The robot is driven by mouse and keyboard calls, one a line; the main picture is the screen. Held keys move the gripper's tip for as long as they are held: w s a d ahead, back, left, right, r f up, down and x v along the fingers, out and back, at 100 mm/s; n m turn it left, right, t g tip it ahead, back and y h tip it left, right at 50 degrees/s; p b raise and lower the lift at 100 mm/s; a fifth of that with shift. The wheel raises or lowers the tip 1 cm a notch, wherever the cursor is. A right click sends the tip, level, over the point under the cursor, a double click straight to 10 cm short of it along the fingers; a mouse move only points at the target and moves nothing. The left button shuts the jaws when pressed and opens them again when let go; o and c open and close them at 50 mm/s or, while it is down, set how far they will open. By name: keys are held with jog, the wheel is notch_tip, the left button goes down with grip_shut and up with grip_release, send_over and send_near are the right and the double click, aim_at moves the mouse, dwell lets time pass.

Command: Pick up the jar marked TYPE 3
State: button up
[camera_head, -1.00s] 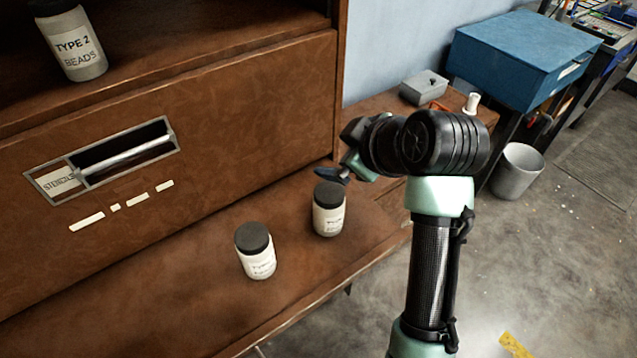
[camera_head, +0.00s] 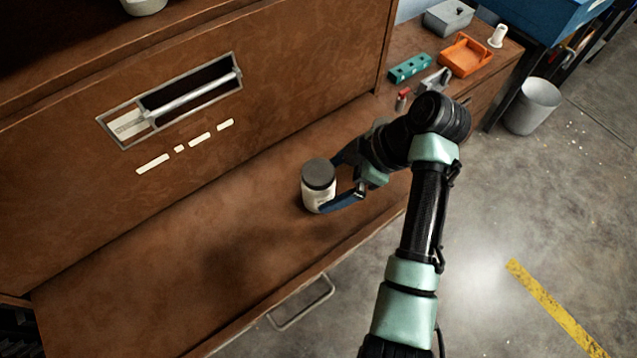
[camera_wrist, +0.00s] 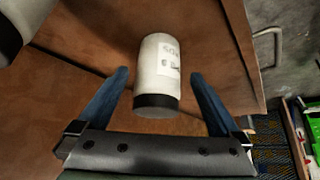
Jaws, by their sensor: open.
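A white jar (camera_head: 317,196) with a dark lid stands upright on the brown ledge (camera_head: 230,210). Its label is too small to read in the head view. In the wrist view the jar (camera_wrist: 159,68) has a label whose blurred text I cannot make out, so I cannot tell its type. My gripper (camera_head: 343,178) is open at the jar's right side. In the wrist view my gripper's blue fingers (camera_wrist: 160,76) lie on either side of the jar's lid end, with gaps showing. My arm hides part of the ledge.
Part of another jar (camera_head: 143,5) shows at the top left. An orange tray (camera_head: 466,56), a teal block (camera_head: 409,68) and a grey box (camera_head: 447,18) sit on the bench at the back right. The ledge left of the jar is clear.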

jog(key=p+x, duration=0.2)
jog(key=x, duration=0.3)
jog(key=shift+w+a, duration=0.1)
jog(key=shift+r, duration=0.15)
grip_shut()
